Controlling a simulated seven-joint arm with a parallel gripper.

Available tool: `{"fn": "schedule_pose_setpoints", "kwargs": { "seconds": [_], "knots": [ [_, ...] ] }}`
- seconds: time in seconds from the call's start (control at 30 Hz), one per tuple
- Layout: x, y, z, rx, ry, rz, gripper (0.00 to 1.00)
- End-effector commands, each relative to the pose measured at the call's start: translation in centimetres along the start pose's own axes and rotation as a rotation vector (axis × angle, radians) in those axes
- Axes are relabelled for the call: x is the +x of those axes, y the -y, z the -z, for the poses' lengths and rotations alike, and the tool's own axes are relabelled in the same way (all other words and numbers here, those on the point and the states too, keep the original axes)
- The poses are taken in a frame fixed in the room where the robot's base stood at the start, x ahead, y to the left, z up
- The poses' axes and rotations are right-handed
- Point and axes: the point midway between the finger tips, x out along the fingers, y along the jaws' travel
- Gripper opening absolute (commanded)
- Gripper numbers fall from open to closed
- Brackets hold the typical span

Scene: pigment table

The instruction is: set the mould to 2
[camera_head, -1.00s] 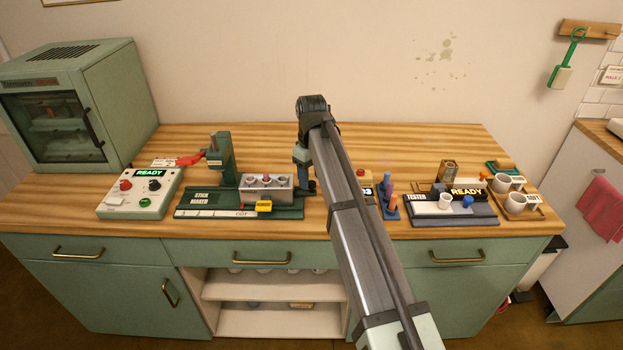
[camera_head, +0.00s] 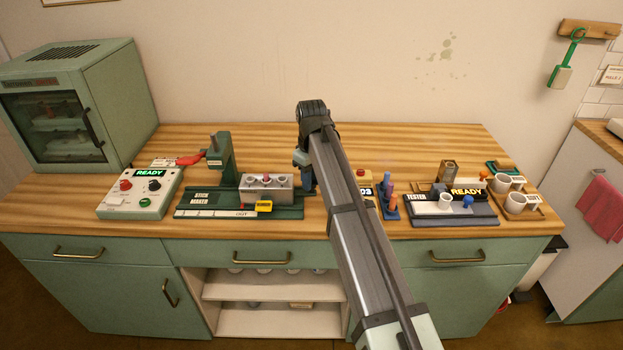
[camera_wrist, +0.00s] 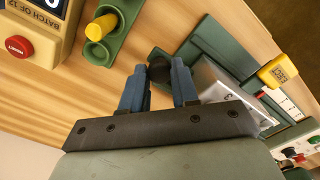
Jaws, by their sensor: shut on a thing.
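The mould (camera_head: 267,187), a pale grey block with pinkish tops, sits on the green stick maker (camera_head: 222,178). A yellow tag (camera_head: 264,206) is at its front, just right of the word OUT on the white numbered scale (camera_head: 215,213). It also shows in part in the wrist view (camera_wrist: 210,82). In the head view my arm partly hides my gripper (camera_head: 308,183). How the knob joins the mould is hidden.
A control box (camera_head: 140,193) reading READY stands left, near a green cabinet (camera_head: 75,105).

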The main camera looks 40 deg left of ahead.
Motion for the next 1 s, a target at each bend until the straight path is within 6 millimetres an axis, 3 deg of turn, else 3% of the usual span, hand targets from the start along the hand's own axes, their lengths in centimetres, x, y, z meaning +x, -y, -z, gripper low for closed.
{"fn": "schedule_pose_setpoints", "kwargs": {
  "seconds": [0.47,0.83,1.0],
  "knots": [
    [0.0,0.3,0.4,-0.001,0.0,-0.001,0.0],
    [-0.1,6.3,6.6,-0.004,-0.001,0.0,0.0],
    [-0.1,8.3,8.5,-0.003,-0.001,0.0,0.0]
  ]
}}
